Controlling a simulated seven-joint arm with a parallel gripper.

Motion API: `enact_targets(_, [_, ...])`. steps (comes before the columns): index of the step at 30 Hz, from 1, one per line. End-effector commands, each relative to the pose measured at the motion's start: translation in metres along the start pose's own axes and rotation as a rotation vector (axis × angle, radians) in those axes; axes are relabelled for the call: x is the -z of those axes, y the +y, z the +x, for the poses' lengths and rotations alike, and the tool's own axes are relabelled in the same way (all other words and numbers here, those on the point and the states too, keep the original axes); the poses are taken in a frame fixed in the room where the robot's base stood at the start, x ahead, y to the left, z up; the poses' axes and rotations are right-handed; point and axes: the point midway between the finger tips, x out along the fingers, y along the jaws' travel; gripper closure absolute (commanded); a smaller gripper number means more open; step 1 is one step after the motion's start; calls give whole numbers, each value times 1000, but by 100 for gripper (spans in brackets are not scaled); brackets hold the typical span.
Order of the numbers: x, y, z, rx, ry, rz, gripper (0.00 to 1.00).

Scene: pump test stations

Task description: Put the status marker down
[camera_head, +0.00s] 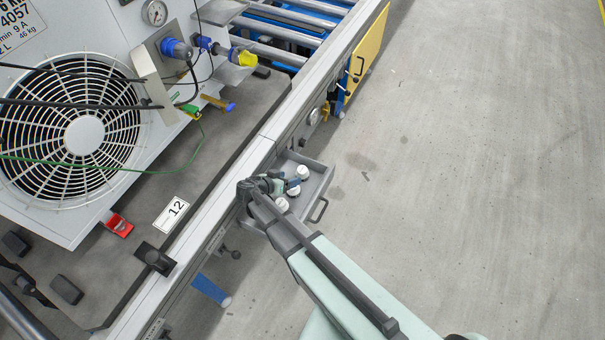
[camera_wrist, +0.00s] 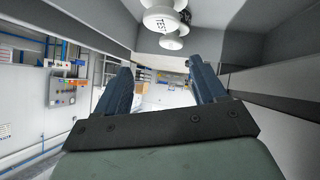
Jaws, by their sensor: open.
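White round status markers lie in an open grey drawer (camera_head: 318,180) under the bench edge. One marker (camera_head: 303,172) is toward the drawer's far end, another (camera_head: 281,204) is nearer, and a third shows partly beside my gripper. My gripper (camera_head: 290,184) is over the drawer, close to the markers. In the wrist view, my gripper (camera_wrist: 158,68) has its two blue fingers apart with nothing held between them. A marker reading "TEST" (camera_wrist: 166,19) shows just above the fingers there, with other white markers near it. I cannot tell whether a finger touches any marker.
A unit with a large fan (camera_head: 84,136) stands on the bench at left. A "12" label (camera_head: 171,214) and a red part (camera_head: 119,225) are near its front. The drawer handle (camera_head: 318,210) faces the open floor (camera_head: 470,170) at right.

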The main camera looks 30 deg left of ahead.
Motion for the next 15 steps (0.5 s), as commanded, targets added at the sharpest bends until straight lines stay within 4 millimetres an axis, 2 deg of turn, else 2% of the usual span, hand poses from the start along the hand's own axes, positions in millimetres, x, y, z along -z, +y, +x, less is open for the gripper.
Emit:
enact_targets(7, [-6, -5, -13, 42, 89, 213, 30])
enact_targets(15, [-6, -8, -15, 66, 122, 306, 30])
